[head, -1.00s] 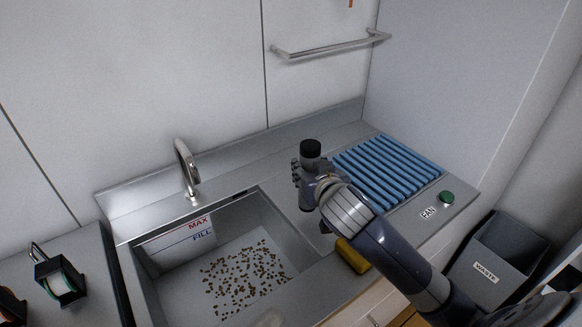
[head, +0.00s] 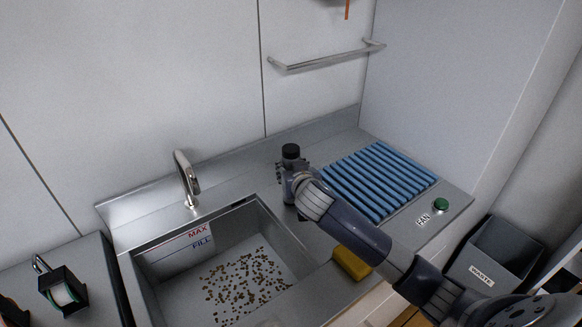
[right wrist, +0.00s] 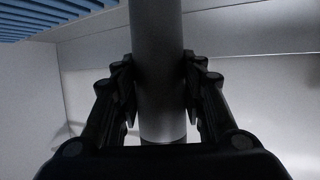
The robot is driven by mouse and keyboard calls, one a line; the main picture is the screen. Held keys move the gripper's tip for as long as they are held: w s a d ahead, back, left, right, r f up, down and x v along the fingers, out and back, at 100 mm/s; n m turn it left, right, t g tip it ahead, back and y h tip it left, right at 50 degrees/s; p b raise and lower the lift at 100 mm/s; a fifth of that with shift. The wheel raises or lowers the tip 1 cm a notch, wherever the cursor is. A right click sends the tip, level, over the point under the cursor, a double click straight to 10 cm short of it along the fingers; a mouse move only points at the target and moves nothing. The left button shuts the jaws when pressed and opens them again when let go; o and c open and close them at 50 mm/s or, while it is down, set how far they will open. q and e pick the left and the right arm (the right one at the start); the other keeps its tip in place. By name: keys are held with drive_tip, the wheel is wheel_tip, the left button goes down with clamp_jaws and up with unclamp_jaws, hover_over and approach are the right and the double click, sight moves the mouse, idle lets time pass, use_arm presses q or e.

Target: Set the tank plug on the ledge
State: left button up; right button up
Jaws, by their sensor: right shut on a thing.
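The tank plug appears to be the upright grey cylinder (right wrist: 157,60) between my right fingers in the right wrist view. In the head view its black top (head: 290,151) stands above my right gripper (head: 291,181). That gripper is shut on it; the fingers press on both sides in the wrist view (right wrist: 160,95). The gripper is over the counter just right of the sink's back right corner. I cannot tell if the plug's lower end touches the counter. A flat steel ledge (head: 240,174) runs behind the sink (head: 150,290). My left gripper is out of view.
A tap (head: 187,178) stands behind the sink, which has brown bits on its floor. A blue slatted rack (head: 380,180), a yellow sponge (head: 352,262) and a green button (head: 440,205) are on the right. A rail (head: 325,59) is on the wall.

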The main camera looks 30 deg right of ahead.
drive_tip(key=shift+r, duration=0.15)
drive_tip(key=o, duration=1.3)
drive_tip(key=shift+f, duration=0.2)
drive_tip(key=b+v, duration=0.1)
drive_tip(key=v, duration=1.1)
drive_tip(key=shift+a+r, duration=0.1)
